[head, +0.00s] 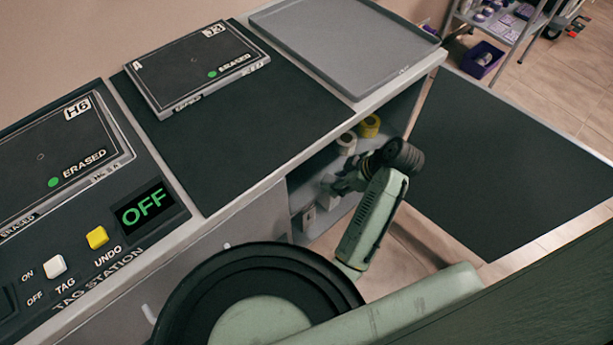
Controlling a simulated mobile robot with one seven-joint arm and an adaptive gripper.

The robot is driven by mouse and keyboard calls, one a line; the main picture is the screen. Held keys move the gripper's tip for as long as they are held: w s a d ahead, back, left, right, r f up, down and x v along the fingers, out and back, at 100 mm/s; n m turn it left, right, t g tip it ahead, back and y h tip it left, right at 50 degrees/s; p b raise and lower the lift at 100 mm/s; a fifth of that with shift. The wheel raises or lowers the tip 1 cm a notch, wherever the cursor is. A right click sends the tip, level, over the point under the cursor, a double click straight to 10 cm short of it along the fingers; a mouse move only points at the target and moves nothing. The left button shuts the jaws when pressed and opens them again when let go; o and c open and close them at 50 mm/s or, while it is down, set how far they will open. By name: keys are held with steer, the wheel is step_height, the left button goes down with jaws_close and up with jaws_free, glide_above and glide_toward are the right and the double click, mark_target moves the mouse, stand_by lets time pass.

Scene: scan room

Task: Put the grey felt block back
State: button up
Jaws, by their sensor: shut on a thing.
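My gripper (338,184) is at the open front of the cabinet's shelf space, below the worktop. It is shut on a small grey thing (326,181), which looks like the grey felt block. Its outline is small and partly covered by the fingers, so I cannot tell whether it touches the shelf.
A yellow roll (369,126) and a cream roll (346,144) stand in the shelf space above my gripper. A small pale box (308,217) sits lower left. A grey tray (345,42), a plate marked ERASED (197,66) and the tag station (75,225) are on top.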

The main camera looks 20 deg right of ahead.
steer(key=w+a, duration=0.1)
steer(key=w+a+p, duration=0.1)
steer(key=w+a, duration=0.1)
steer(key=shift+w+a+r, duration=0.15)
steer(key=shift+w, duration=0.1)
steer(key=w+a+p, duration=0.1)
steer(key=w+a, duration=0.2)
steer(key=shift+w, duration=0.1)
steer(key=shift+f, duration=0.55)
steer(key=shift+d+f, duration=0.1)
steer(key=shift+f, duration=0.2)
steer(key=shift+f, duration=0.15)
steer(key=o, duration=1.1)
